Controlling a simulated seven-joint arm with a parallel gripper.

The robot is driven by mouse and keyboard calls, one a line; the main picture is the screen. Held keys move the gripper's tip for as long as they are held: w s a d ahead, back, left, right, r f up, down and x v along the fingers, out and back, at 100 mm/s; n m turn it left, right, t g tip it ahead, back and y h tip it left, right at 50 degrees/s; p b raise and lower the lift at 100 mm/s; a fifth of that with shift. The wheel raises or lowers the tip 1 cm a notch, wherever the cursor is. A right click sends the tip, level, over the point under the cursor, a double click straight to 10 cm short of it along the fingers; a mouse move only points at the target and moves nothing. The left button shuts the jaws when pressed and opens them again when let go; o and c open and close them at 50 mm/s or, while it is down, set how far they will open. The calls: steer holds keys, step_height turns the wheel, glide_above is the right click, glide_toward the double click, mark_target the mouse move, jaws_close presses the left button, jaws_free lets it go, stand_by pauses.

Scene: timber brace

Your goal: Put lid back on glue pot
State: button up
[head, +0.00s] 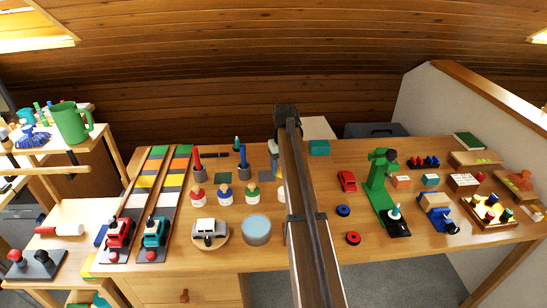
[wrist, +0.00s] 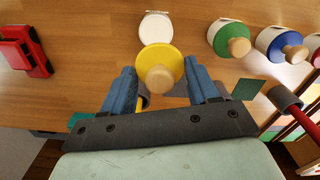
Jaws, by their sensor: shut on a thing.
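A yellow round lid (wrist: 175,58) with a wooden knob (wrist: 158,79) is between the blue fingers of my gripper (wrist: 160,80) in the wrist view. My gripper is shut on this lid. An open white glue pot (wrist: 157,28) stands on the bench just beyond the lid, towards the top of the wrist view. The lid is apart from the pot in the picture; its height above the bench is hard to tell. In the head view my arm hides most of the gripper and the lid.
Lidded pots with green (head: 252,191), blue (head: 225,192) and red (head: 197,194) tops stand in a row left of my arm. Pen holders (head: 243,168) stand behind them. A red car (head: 347,181) stands to the right.

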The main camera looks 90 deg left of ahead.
steer(key=shift+w+d, duration=0.2)
steer(key=shift+d, duration=0.3)
steer(key=shift+w+d, duration=0.15)
steer(key=shift+d, duration=0.3)
steer(key=shift+f, duration=3.15)
steer(key=shift+f, duration=0.15)
steer(key=o, duration=1.3)
steer(key=shift+r, duration=3.5)
